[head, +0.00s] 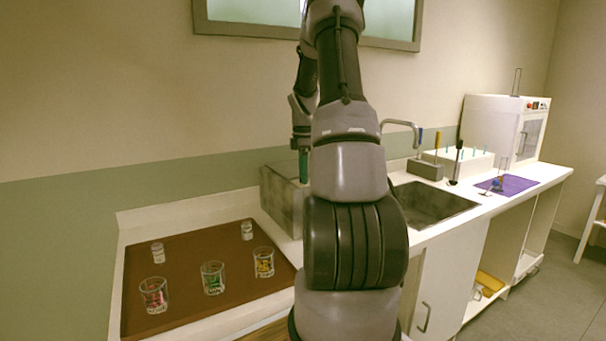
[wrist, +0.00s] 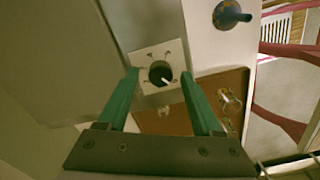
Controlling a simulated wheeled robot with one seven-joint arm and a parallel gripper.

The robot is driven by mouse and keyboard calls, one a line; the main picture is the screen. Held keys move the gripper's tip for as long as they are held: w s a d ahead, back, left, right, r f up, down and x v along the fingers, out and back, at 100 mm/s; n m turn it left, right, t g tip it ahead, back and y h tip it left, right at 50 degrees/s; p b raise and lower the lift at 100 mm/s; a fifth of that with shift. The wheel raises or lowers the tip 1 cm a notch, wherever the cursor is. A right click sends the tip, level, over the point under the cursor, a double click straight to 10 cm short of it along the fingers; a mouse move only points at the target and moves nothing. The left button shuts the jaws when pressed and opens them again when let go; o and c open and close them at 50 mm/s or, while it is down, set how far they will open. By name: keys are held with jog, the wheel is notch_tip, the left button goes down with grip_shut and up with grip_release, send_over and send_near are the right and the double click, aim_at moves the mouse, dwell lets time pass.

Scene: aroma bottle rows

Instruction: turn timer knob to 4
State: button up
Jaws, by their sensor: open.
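The timer knob (wrist: 161,73) is dark and round with a white pointer, on a light square plate (wrist: 147,55) with small marks that are too small to read. The pointer tilts towards the lower right. My gripper (wrist: 159,76) is open, with its green fingers on either side of the knob. I cannot tell whether the fingertips touch it. In the head view my gripper (head: 303,166) is above the grey box (head: 283,207) behind the tray, largely hidden by my arm, and the knob does not show there.
A brown tray (head: 190,292) with several glass beakers, one with red contents (head: 153,295), lies front left. A sink (head: 432,205) is to the right, then a purple mat (head: 520,184) and a white cabinet (head: 487,122).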

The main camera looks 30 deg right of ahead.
grip_shut()
